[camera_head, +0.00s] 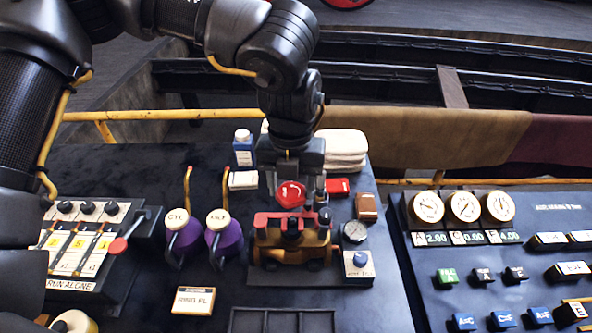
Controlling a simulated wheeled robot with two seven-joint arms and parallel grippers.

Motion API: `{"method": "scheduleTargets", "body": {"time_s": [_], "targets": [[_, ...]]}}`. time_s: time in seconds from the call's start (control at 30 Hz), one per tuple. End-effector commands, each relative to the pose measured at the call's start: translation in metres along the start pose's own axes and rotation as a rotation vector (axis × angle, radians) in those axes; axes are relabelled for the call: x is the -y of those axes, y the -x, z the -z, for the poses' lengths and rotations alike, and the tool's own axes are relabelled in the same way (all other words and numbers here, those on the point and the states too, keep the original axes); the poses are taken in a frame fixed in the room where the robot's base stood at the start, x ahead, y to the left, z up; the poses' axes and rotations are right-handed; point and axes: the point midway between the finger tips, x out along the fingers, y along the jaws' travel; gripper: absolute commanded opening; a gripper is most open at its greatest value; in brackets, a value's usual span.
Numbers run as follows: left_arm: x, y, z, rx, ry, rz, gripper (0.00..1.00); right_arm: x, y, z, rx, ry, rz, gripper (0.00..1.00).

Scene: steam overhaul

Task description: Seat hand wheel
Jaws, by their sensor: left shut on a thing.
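A red hand wheel (291,195) is in the middle of the head view, between the fingers of my left gripper (291,185). My left arm comes in from the upper left and its gripper points down, shut on the red wheel. The wheel is just above a small brass and red engine-like fixture (290,245) on the dark bench. Whether the wheel touches a stem below it cannot be told from this angle. My right gripper is not in view.
Purple oil cans (183,238) stand left of the fixture. A blue-and-white bottle (243,148) and folded white cloths (342,148) stand behind. A round gauge (354,233) is close on the right. A dark tray (282,320) lies in front. A control panel (500,260) fills the right.

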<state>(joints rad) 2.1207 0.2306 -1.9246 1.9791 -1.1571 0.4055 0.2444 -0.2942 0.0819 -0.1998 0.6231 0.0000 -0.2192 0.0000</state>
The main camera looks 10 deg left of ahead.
Motion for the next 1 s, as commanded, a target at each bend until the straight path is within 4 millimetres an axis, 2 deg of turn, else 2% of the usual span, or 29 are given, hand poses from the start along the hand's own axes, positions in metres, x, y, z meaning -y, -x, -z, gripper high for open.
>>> {"method": "scheduleTargets", "body": {"time_s": [0.17, 0.37, 0.8, 1.0], "targets": [[0.002, 0.002, 0.001, 0.0, -0.039, 0.0, 0.22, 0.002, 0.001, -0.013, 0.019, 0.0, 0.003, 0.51], [0.002, -0.003, 0.001, 0.0, -0.037, 0.0, 0.22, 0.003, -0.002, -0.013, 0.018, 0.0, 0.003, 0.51], [0.002, -0.033, 0.0, 0.0, -0.034, -0.001, 0.22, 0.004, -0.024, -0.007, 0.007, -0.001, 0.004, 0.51], [0.002, -0.037, 0.0, 0.001, -0.034, -0.001, 0.22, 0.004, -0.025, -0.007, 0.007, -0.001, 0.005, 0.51]]}}
